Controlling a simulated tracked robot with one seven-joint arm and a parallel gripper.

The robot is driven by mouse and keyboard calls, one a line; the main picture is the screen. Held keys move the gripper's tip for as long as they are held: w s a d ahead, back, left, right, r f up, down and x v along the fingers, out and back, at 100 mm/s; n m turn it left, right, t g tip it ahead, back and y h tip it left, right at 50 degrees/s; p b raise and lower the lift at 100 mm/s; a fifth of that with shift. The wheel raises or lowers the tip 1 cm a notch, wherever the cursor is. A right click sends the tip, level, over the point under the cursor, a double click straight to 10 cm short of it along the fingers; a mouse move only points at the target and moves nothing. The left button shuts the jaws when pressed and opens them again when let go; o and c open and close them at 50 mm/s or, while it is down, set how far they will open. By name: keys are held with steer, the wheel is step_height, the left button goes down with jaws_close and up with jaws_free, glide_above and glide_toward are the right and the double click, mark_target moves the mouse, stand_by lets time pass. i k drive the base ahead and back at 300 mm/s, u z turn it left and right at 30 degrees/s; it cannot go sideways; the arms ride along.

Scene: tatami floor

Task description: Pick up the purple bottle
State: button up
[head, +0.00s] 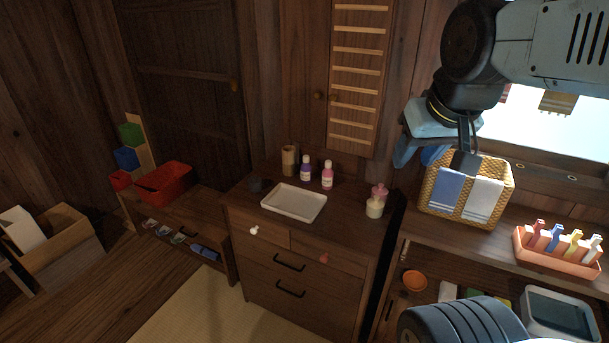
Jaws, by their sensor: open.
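The purple bottle (306,172), with a white cap, stands upright at the back of the wooden cabinet top (247,214). A pink bottle (327,177) of similar shape stands just to its right, and a tan cylindrical holder (289,160) stands to its left. My gripper (432,157) hangs at the upper right, in front of the wicker basket, well to the right of the purple bottle. It is open, with nothing seen between its fingers. My arm partly hides it.
A white tray (268,205) lies in front of the bottles. A pump bottle (376,203) stands at the cabinet's right and a dark cup (256,184) at its left. The wicker basket (506,178) with towels and a red tray (556,263) occupy the right counter.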

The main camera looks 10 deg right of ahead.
mark_target(306, 170)
steer(key=i, duration=0.1)
steer(key=z, duration=2.75)
steer(key=k, duration=1.05)
steer(key=u, duration=1.3)
steer(key=i, duration=0.8)
steer(key=u, duration=0.05)
